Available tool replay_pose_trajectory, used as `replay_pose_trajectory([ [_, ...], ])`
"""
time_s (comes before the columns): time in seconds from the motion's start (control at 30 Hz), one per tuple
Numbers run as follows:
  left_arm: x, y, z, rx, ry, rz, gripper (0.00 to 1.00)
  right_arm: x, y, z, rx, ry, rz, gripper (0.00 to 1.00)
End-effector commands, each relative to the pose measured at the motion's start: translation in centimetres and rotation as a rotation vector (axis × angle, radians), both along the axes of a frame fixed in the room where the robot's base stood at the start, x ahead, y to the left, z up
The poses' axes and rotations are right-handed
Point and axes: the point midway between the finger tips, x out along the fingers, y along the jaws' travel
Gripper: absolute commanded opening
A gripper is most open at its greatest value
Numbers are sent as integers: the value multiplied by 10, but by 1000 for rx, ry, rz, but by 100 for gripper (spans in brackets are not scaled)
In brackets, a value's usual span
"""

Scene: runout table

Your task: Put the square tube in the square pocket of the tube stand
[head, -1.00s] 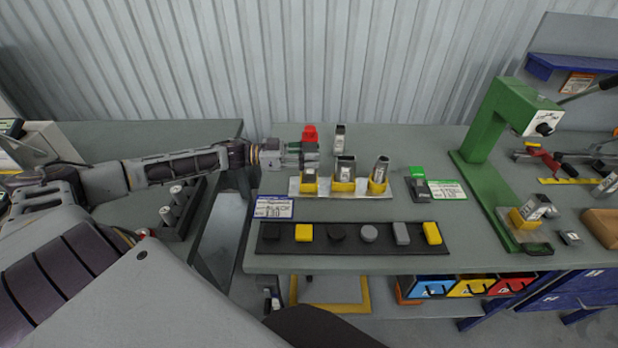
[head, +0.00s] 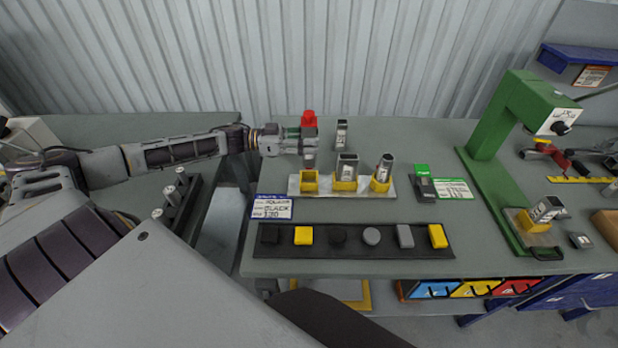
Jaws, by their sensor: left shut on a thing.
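The tube stand (head: 292,187) is a pale plate with three yellow pockets in a row on the bench. The left pocket (head: 310,184) shows open and empty. A wide tube (head: 346,168) stands in the middle pocket and a rounder tube (head: 384,168) in the right one. My left gripper (head: 309,140) is shut on a short grey tube, which I take as the square tube (head: 309,161). The gripper hides its upper part; its lower end shows just behind or above the left pocket, apart from it. My right gripper is not in view.
Another tube (head: 341,133) stands behind the stand, near a red object (head: 309,119) behind my gripper. In front lies a black strip (head: 288,250) with several caps. A green press (head: 489,140) stands at right, beside a black-and-green device (head: 424,184).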

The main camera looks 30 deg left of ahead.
Motion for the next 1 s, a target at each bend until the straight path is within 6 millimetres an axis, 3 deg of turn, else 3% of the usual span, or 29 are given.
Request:
replay_pose_trajectory([
  [0.5,0,0,-53,-4,0,1,7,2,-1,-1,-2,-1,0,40],
  [1.0,0,0,-61,-1,-1,0,7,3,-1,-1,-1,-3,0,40],
])
